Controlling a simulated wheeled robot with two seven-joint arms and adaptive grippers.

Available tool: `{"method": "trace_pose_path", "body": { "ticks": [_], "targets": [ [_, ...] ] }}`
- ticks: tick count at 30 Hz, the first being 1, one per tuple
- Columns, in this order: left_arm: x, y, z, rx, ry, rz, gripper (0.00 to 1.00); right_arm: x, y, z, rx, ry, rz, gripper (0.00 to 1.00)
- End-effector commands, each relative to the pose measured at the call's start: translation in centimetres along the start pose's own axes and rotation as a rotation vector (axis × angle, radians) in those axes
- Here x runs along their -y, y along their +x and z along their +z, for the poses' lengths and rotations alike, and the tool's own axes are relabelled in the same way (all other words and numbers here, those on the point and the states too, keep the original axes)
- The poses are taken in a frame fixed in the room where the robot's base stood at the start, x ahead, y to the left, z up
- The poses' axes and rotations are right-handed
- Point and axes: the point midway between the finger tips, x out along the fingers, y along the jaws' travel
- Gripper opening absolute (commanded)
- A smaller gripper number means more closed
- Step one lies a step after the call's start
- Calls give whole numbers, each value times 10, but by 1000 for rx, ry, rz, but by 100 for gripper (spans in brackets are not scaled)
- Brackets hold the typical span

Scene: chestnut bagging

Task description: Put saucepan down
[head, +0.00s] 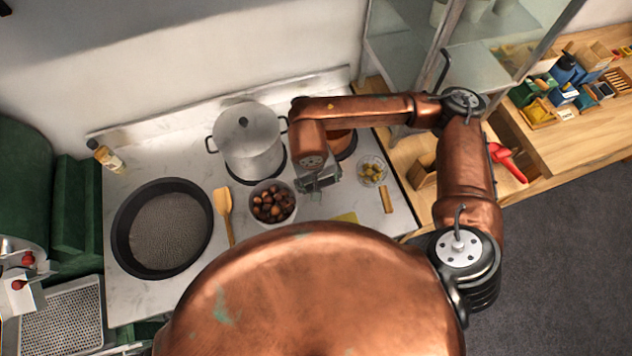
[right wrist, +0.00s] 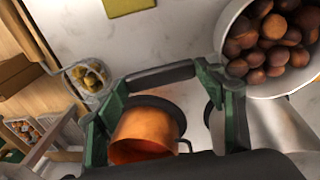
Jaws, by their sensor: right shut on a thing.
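The copper-orange saucepan (head: 345,143) is at the back right of the counter, partly hidden by my right arm. In the right wrist view, the saucepan (right wrist: 143,130) is beyond the fingers, with a dark round burner behind it. My right gripper (head: 320,183) is low over the counter, just in front of the saucepan. In the right wrist view, my right gripper (right wrist: 162,75) is shut on a dark bar, seemingly the saucepan's handle. Its join to the pan is hidden. Whether the pan's base touches the burner cannot be told. My left gripper is not in view.
A lidded grey pot (head: 248,140) stands left of the saucepan. A bowl of chestnuts (head: 272,222) is close to my right gripper. A small glass bowl (head: 372,170) is on the right. A wooden spatula (head: 224,203) and a black perforated pan (head: 122,245) lie left.

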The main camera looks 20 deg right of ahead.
Motion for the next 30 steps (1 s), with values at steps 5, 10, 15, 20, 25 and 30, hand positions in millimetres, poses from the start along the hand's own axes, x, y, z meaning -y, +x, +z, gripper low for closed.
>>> {"method": "trace_pose_path", "body": {
  "ticks": [5,10,15,20,25,30],
  "targets": [
    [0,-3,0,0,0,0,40,4,14,-11,-2,1,-4,10],
    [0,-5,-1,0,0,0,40,6,25,-19,-1,1,-4,10],
    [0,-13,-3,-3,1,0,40,8,47,-16,1,0,-3,10],
    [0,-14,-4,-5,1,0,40,10,56,-16,-3,-1,-4,10],
    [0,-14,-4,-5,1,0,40,10,56,-17,-3,-1,-4,10],
    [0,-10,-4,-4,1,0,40,10,59,-16,-3,-1,-4,10]
  ]
}}
